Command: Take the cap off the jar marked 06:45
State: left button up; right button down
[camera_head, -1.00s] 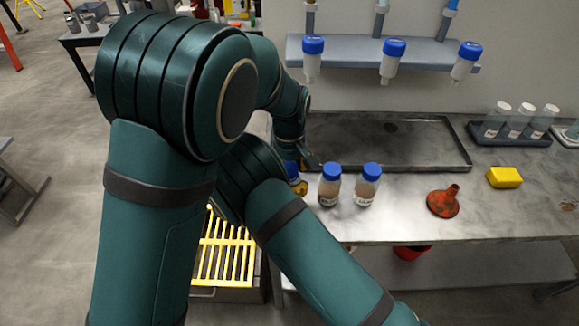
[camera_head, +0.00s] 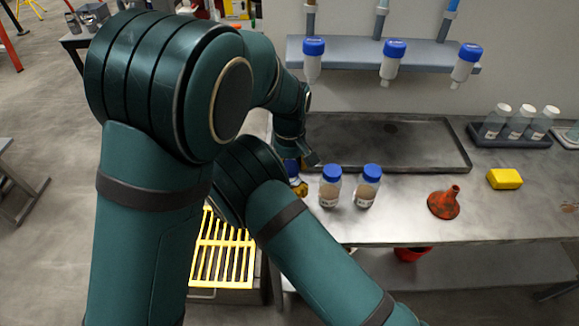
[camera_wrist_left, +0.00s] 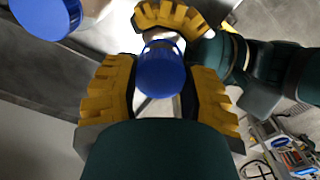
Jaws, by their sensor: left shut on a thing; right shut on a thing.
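A jar's blue cap (camera_wrist_left: 160,72) sits between the yellow-padded fingers of my left gripper (camera_wrist_left: 162,84), which is shut on it. Beyond it, the yellow pads of my right gripper (camera_wrist_left: 172,16) are closed around the pale jar body, which is mostly hidden. I cannot tell whether the cap is still seated on the jar.
Two blue-capped jars, one left (camera_head: 330,190) and one right (camera_head: 367,190), stand close to the right; their labels are unreadable. A dark tray (camera_head: 440,160) lies behind. An orange funnel (camera_head: 443,203) and a yellow block (camera_head: 504,178) lie farther right. A yellow rack (camera_head: 224,255) is below left.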

pick_arm(q)
jog(key=shift+r, duration=0.55)
jog(key=shift+r, duration=2.05)
pick_arm(e)
jog(key=shift+c, duration=0.2)
grip_release()
